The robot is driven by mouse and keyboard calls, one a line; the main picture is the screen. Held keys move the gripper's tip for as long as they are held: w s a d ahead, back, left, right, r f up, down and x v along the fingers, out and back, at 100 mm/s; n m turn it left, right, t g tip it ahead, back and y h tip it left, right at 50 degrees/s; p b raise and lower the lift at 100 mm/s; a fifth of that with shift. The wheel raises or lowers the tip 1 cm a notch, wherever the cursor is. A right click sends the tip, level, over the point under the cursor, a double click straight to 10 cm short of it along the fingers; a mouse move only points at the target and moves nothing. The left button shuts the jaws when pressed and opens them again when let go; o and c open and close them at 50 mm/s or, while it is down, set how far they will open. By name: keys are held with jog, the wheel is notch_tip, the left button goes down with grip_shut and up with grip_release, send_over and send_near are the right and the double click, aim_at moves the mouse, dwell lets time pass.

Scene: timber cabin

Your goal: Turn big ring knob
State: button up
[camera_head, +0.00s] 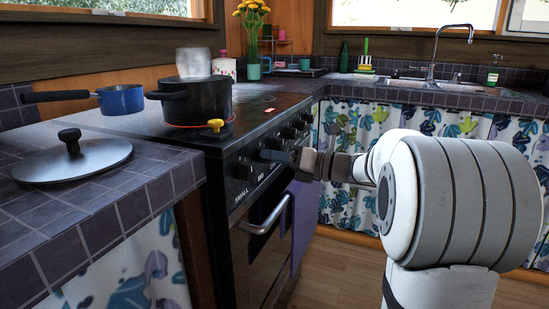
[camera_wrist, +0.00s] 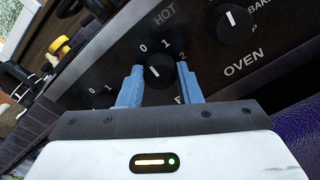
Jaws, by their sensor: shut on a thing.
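My gripper (camera_head: 276,156) reaches the front panel of the black stove (camera_head: 250,230). In the wrist view, its two blue fingers (camera_wrist: 160,84) stand on either side of a round black knob (camera_wrist: 161,75) and are shut on it. The knob's white line tilts up and left, roughly toward the printed 0. A 1 and a 2 are printed further right around it. The label below the knob is mostly hidden by my gripper, with only a letter like F showing. A black pot (camera_head: 197,100) stands on a ring glowing red at its edge.
The oven knob (camera_wrist: 235,23) is up and right in the wrist view; another knob (camera_wrist: 103,97) is lower left. The oven handle (camera_head: 265,216) sticks out below the panel. A blue pan (camera_head: 121,99) and a lid (camera_head: 72,161) lie to the left.

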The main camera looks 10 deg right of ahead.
jog(key=shift+n, duration=0.4)
jog(key=o, duration=1)
jog(key=shift+c, duration=0.2)
jog(key=p+v, duration=0.2)
jog(key=v, duration=0.5)
jog(key=shift+s+d, duration=0.2)
jog(key=shift+d, duration=0.15)
